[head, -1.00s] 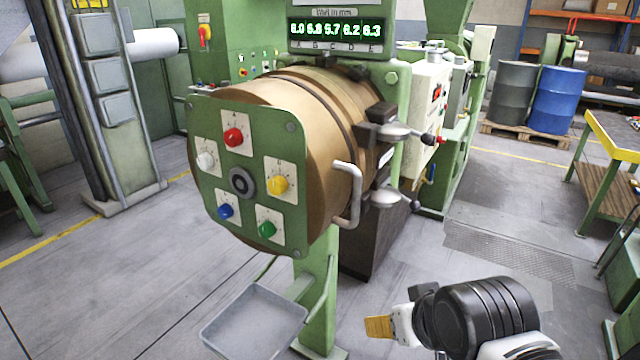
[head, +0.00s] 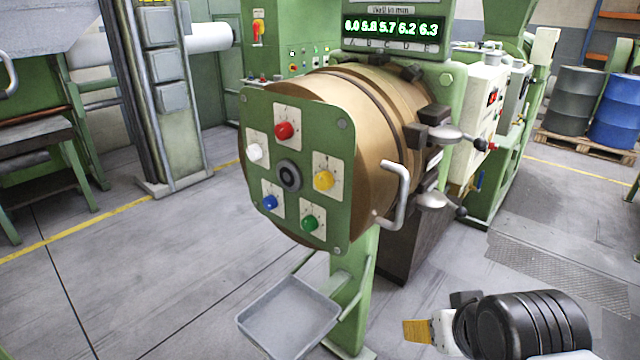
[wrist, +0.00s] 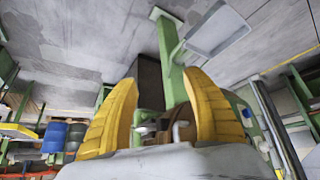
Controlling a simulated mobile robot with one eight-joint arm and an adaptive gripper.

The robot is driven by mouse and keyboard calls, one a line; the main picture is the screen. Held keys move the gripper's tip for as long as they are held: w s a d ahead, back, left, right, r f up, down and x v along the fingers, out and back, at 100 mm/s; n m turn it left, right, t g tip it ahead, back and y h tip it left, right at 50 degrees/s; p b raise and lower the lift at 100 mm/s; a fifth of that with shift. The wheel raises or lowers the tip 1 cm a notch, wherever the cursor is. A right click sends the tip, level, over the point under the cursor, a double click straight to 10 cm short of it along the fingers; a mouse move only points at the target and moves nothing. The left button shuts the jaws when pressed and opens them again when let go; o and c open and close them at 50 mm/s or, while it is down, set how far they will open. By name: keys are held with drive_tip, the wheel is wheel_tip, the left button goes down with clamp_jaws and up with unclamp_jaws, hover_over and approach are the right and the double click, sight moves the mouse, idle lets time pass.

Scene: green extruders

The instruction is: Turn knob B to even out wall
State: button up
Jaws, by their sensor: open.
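The green knob plate (head: 262,205) on the extruder head carries a red knob (head: 283,131) at top, a yellow knob (head: 323,180) at right, a green knob (head: 310,223) at lower right, a blue knob (head: 270,202) at lower left and a white knob (head: 255,152) at left. Their letters are too small to read. The wall display (head: 391,27) seems to read 6.0, 5.8, 5.7, 6.2, 6.3 over A to E. My gripper (head: 418,331) is low at right, apart from the knobs. Its yellow fingers stand apart and empty in the wrist view (wrist: 163,80).
A bent grey handle (head: 402,198) and clamp levers (head: 450,134) stick out right of the extruder head. A grey tray (head: 290,312) hangs below the plate, beside the green post (head: 350,300).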

drive_tip(key=w+r+n+h, duration=0.2)
drive_tip(key=w+n+h, duration=0.15)
drive_tip(key=w, duration=0.65)
drive_tip(key=n+t+h, duration=0.2)
drive_tip(key=t+h, duration=0.4)
drive_tip(key=t, duration=0.5)
approach(320, 183)
drive_tip(key=b+x, duration=0.2)
drive_tip(key=x, duration=0.8)
drive_tip(key=c, duration=1.2)
